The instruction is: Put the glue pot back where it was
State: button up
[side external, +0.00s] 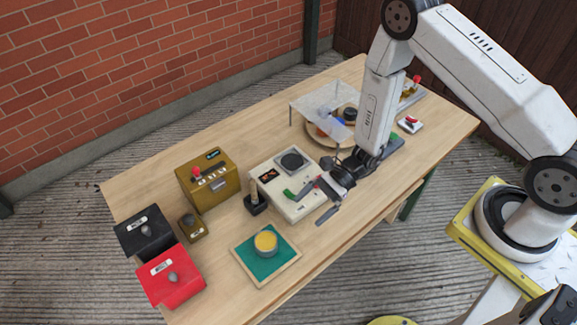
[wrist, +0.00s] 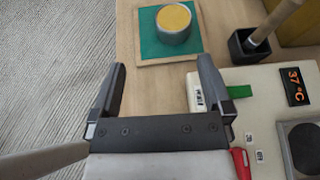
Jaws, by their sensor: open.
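The glue pot is most likely the grey round pot with a yellow-orange top (side external: 265,241), upright on a green mat with a pale wooden border (side external: 284,267) near the table's front edge. In the wrist view the pot (wrist: 174,22) stands on the green mat (wrist: 150,47) beyond my fingertips. My gripper (side external: 318,201) is open and empty, to the right of the pot and apart from it. In the wrist view its two fingers (wrist: 160,66) are spread with nothing between them. A hot plate unit with a dark round plate (side external: 270,180) is beside my gripper, with a display reading 37 °C.
A black holder with a wooden-handled brush (side external: 256,203) stands between mat and hot plate. A clear-topped stand (side external: 322,104) is behind.

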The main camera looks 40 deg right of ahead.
jog(key=s+d+r+n+t+h, duration=0.1)
jog(key=s+d+r+n+h, duration=0.1)
jog(key=d+r+n+h, duration=0.4)
jog(key=s+d+r+n+t+h, duration=0.1)
jog(key=s+d+r+n+h, duration=0.1)
jog(key=d+r+n+h, duration=0.5)
jog(key=shift+s+d+r+n, duration=0.15)
jog(key=shift+d+r+n, duration=0.45)
jog(key=shift+r+n, duration=2.5)
jog(key=shift+r+m, duration=0.5)
